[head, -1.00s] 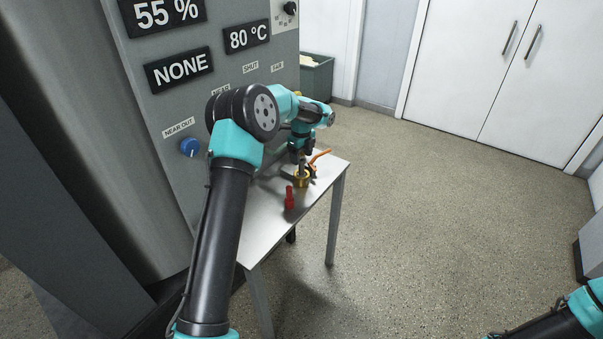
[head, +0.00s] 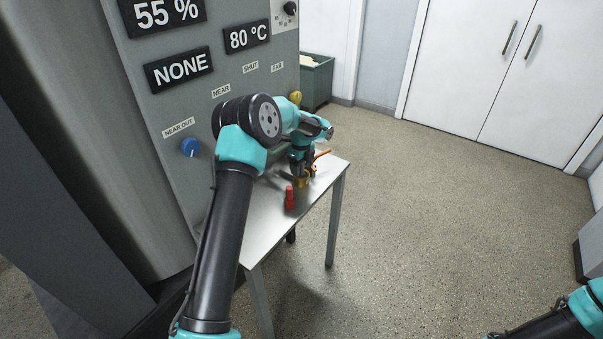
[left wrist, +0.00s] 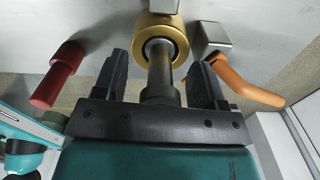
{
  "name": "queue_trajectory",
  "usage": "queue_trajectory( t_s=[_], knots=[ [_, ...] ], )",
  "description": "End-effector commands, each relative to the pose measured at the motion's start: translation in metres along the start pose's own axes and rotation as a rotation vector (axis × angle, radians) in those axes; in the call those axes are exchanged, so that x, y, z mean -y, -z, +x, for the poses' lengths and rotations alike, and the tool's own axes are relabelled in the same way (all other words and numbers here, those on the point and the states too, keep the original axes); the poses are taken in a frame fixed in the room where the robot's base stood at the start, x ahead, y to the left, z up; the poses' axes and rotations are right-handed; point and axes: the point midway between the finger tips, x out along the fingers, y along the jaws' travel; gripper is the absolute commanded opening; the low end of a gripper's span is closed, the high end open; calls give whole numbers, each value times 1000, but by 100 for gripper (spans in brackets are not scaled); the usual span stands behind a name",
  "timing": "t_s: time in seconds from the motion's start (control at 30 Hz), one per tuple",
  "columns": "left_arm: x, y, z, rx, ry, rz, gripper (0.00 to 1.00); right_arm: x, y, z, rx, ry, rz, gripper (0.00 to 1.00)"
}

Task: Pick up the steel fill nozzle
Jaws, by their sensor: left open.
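The steel fill nozzle (left wrist: 160,65) shows in the left wrist view as a grey cylinder. It stands in a brass collar (left wrist: 172,24), which also shows in the head view (head: 303,182) on the small steel table (head: 262,222). My left gripper (left wrist: 158,72) is open, with one finger on each side of the nozzle and a visible gap at both sides. In the head view my left gripper (head: 301,171) is low over the collar and hides most of the nozzle. Only part of my right arm shows at the bottom right; its gripper is out of view.
A red fitting (head: 289,198) stands left of the collar, and an orange handle (left wrist: 245,88) lies close on the right. The grey panel (head: 232,140) with a blue knob (head: 190,147) rises beside the table. Open floor lies to the right.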

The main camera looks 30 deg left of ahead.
Motion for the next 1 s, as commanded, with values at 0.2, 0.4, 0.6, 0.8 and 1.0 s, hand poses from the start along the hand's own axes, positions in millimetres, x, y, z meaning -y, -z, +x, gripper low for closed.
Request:
queue_trajectory(
  t_s=[0.2,0.4,0.6,0.8,1.0],
  knots=[
    [0,0,0,0,0,0,62,0,0,0,0,0,0,43],
    [0,0,0,0,1,0,43,0,0,0,0,0,0,43],
    [0,0,0,0,1,0,24,0,0,0,0,0,0,43],
    [0,0,-1,0,1,0,9,0,0,0,0,0,0,43],
    [0,0,-1,0,1,0,9,0,0,0,0,0,0,43]
  ],
)
